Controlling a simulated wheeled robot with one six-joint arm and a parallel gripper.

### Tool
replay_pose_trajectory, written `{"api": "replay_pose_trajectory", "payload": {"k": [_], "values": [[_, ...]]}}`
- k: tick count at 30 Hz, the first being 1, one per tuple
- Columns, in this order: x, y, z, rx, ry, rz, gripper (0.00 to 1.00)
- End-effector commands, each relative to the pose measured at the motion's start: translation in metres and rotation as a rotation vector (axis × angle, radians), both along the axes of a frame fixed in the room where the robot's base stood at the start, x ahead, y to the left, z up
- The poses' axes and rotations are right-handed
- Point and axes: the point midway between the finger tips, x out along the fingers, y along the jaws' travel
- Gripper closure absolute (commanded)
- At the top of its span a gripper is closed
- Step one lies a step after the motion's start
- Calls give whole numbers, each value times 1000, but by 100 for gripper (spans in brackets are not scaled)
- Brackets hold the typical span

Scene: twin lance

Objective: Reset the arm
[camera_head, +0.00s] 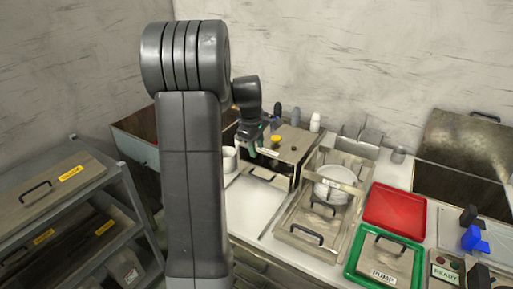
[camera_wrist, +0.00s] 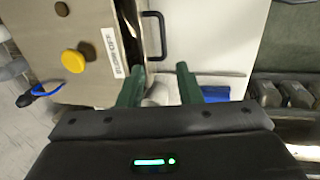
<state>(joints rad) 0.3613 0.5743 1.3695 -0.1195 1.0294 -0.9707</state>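My arm rises in the middle of the head view and bends over toward the counter. My gripper (camera_head: 256,150) hangs in front of a metal box at the back of the counter. In the wrist view my gripper (camera_wrist: 158,78) shows two green fingers standing apart, so it is open. A pale rounded thing (camera_wrist: 157,95) shows between and below the fingers. I cannot tell how far it is from them, and nothing is visibly clamped. A green light glows on the gripper body.
The metal box (camera_head: 295,143) has a yellow knob (camera_wrist: 73,61) and a black handle (camera_wrist: 154,36). On the counter are a white bowl (camera_head: 335,192), a red tray (camera_head: 395,206), a green-rimmed tray (camera_head: 352,270) and a blue object (camera_head: 474,239). A shelf unit (camera_head: 128,183) stands left.

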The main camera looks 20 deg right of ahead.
Motion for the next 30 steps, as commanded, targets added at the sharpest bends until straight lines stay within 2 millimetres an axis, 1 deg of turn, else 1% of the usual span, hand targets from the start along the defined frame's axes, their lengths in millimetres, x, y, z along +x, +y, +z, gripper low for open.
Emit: {"api": "replay_pose_trajectory", "payload": {"k": [5,8,11,18,22,27,30], "values": [[0,-1,-5,1,2,0,68],[2,-2,-16,1,3,0,68],[3,-5,-33,1,5,-1,68],[9,-12,-80,3,6,-1,68],[11,-15,-104,4,7,-1,68],[14,-19,-126,3,5,0,68],[15,-20,-134,3,5,0,68]]}}
